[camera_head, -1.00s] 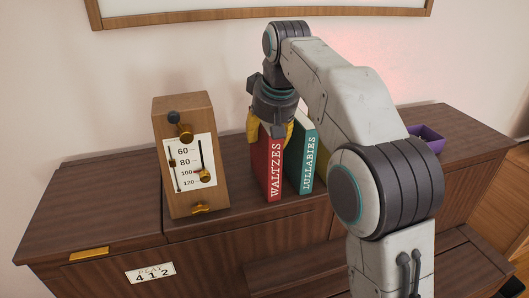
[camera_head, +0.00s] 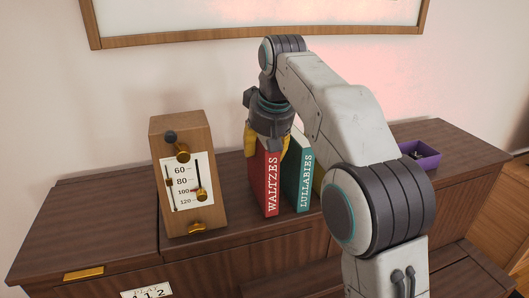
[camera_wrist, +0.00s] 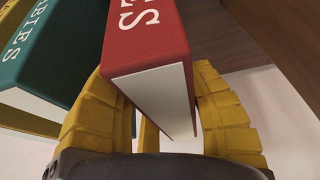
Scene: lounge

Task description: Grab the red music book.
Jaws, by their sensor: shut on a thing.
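The red music book (camera_head: 268,186), marked WALTZES, stands upright on the wooden cabinet top in the head view. My gripper (camera_head: 265,145) is above it with yellow fingers down on both sides of its upper part. In the wrist view the red book (camera_wrist: 147,35) lies between the two yellow fingers (camera_wrist: 160,105), which are shut on it. Whether its base touches the cabinet cannot be told. The green book (camera_head: 304,178), marked LULLABIES, stands just right of the red one; it also shows at the left in the wrist view (camera_wrist: 50,45).
A wooden metronome (camera_head: 187,180) stands left of the books on the cabinet (camera_head: 100,220). A purple box (camera_head: 420,157) with dark contents sits at the right, behind my arm. A framed board (camera_head: 250,22) hangs on the wall. The cabinet's left part is clear.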

